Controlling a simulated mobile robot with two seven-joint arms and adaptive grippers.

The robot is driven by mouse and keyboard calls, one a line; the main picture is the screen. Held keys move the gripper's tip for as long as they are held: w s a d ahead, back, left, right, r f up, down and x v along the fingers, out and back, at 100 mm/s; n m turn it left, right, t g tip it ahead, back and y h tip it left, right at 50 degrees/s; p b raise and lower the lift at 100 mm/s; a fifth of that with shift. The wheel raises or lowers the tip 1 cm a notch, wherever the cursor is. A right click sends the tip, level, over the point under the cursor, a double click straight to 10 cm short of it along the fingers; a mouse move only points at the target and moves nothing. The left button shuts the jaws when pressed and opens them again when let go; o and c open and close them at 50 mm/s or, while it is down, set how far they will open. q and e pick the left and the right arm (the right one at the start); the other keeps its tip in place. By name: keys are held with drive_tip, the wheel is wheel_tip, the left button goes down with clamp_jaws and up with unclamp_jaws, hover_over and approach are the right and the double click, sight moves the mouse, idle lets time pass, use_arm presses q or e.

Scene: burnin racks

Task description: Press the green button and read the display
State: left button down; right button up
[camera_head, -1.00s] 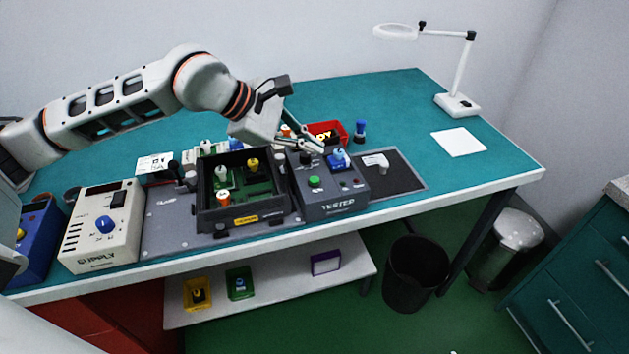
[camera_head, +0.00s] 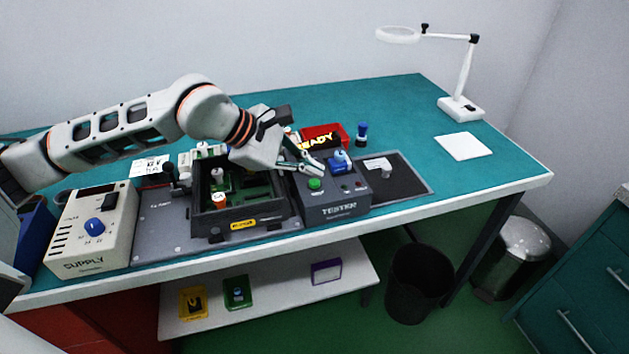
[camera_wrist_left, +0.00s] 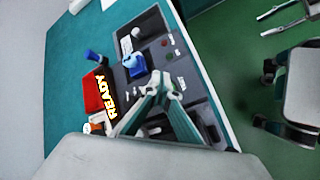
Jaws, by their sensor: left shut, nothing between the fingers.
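The grey tester (camera_head: 337,208) stands on the bench, with its green button (camera_head: 315,184) on the top face. My left gripper (camera_head: 319,169) is shut and empty, its tips just behind and slightly above the green button in the head view; I cannot tell whether they touch. In the left wrist view the closed fingers (camera_wrist_left: 166,88) point at the tester, and the green button is hidden. Yellow display letters (camera_head: 318,141) show behind my gripper, partly covered; in the left wrist view they read READY (camera_wrist_left: 111,94). My right gripper is not in view.
A blue knob-like part (camera_head: 341,163) stands on the tester close to my fingers. A black open fixture (camera_head: 240,221) is left of the tester, a red bin (camera_head: 337,131) behind it. The beige supply (camera_head: 92,232) is far left. The bench's right side is mostly free.

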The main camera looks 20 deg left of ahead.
sight(311, 182)
use_arm(q)
drive_tip(key=shift+f, duration=0.1)
idle(0.8)
drive_tip(key=shift+f+b, duration=0.3)
drive_tip(key=shift+f, duration=0.1)
drive_tip(key=shift+f+b, duration=0.3)
drive_tip(key=shift+f, duration=0.15)
idle(0.9)
drive_tip(key=shift+r, duration=0.2)
drive_tip(key=shift+r+p, duration=0.45)
drive_tip(key=shift+r, duration=0.25)
drive_tip(key=shift+r+p, duration=1.35)
drive_tip(key=shift+r, duration=1.2)
